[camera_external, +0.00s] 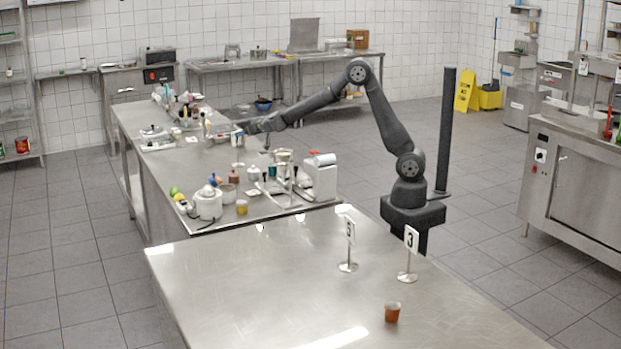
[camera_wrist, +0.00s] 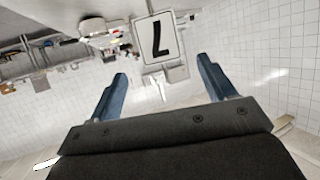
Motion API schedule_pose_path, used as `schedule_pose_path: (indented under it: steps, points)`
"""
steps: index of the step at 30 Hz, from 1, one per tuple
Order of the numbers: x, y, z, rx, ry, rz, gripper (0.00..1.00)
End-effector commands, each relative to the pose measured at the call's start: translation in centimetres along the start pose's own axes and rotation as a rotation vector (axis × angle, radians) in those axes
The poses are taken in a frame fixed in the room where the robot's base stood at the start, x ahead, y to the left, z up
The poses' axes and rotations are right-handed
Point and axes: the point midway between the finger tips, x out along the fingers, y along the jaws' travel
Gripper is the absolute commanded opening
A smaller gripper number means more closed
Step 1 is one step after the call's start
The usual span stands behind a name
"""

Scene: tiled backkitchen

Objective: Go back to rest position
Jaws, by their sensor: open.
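My gripper (camera_external: 266,149) hangs at the end of my arm, which reaches left over the cluttered far steel table (camera_external: 165,205). In the wrist view, the two blue fingers of my gripper (camera_wrist: 162,68) stand wide apart. Nothing is held between them. A white card with a black number (camera_wrist: 155,38), which looks like a 7, appears beyond the gap between the fingers. I cannot tell how far it is from the fingertips.

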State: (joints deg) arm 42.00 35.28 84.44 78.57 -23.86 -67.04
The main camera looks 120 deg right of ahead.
Motion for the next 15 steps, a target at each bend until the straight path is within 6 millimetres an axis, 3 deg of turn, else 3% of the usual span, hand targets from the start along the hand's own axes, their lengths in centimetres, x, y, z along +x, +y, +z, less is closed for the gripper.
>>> schedule_pose_path:
  steps: [15]
  points:
    - [8.6,0.0,0.0,0.001,0.001,-0.001,0.76]
